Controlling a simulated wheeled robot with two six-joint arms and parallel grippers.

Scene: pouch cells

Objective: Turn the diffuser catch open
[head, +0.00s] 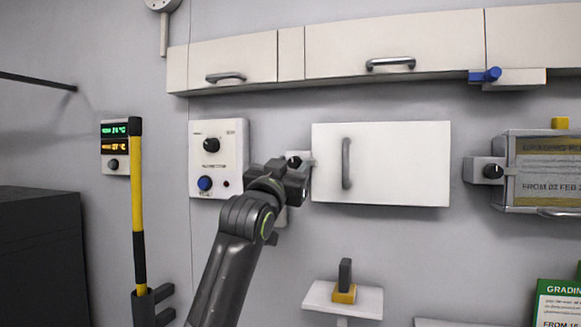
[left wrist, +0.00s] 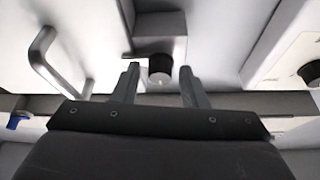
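A black round knob, the catch (head: 294,159), sits on a small white block at the left edge of a white door panel (head: 400,165). The panel is shut against the wall and has a vertical grey handle. My left gripper (head: 297,180) is in front of and just below the catch, partly covering its block. In the left wrist view my left gripper (left wrist: 158,82) is open, with the knob (left wrist: 160,70) showing between its fingertips. Gaps show on both sides of the knob; I cannot tell whether the fingertips reach around it. My right gripper is not in view.
A control box (head: 218,145) with a dial and blue button is left of the catch. Another black knob (head: 493,171) is beside a framed case at right. Overhead cabinets (head: 395,40) run above. A small shelf (head: 343,300) sticks out below. A yellow-black pole (head: 138,200) stands left.

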